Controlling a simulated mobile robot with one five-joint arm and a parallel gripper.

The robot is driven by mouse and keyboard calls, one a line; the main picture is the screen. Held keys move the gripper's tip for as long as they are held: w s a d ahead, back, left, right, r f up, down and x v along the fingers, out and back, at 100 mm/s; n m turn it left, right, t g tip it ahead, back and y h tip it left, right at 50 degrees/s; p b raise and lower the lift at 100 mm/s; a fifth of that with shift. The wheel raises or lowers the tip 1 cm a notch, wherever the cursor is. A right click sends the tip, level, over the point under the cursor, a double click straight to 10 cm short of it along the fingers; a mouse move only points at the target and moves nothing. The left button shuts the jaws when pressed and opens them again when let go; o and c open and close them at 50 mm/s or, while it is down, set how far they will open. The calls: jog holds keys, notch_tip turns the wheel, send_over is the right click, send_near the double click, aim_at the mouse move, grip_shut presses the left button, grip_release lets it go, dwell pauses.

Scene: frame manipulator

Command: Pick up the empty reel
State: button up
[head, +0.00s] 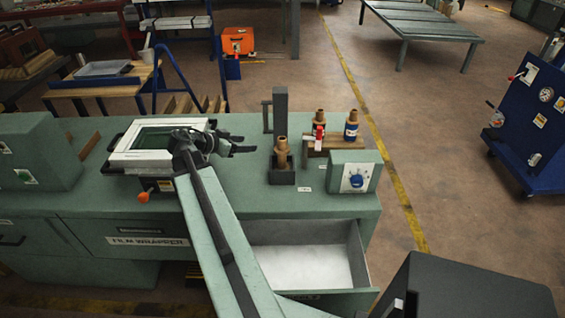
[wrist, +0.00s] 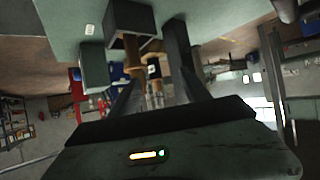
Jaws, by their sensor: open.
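A bare brown reel (head: 282,150) stands upright in a dark square holder (head: 282,178) on the green bench. I take it to be the empty reel; it also shows, upside down, in the wrist view (wrist: 134,63). My gripper (head: 245,145) is open, left of the reel and apart from it, with its fingers pointing right towards it. In the wrist view my two fingers (wrist: 155,60) are spread, and the reel shows between them, farther off. Nothing is held.
Two reels with blue wraps (head: 351,126) stand on a wooden rack (head: 334,143) behind. A white-framed unit (head: 158,140) is left. The drawer (head: 300,262) below is open.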

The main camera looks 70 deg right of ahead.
jog(key=m+g+b, duration=0.1)
jog(key=m+g, duration=0.1)
send_near(288, 146)
jog(key=shift+s+d+r+y, duration=0.2)
jog(key=shift+s+d+r, duration=0.1)
jog(key=shift+d, duration=0.25)
jog(key=shift+s+d+r+y, duration=0.2)
jog(key=shift+s+d, duration=0.15)
jog(key=shift+d, duration=0.2)
jog(key=b+x, duration=0.3)
jog(key=x, duration=0.4)
jog(key=shift+s+d+f, duration=0.1)
jog(key=shift+d+f, duration=0.15)
jog(key=shift+d, duration=0.1)
jog(key=shift+r, duration=0.1)
grip_shut()
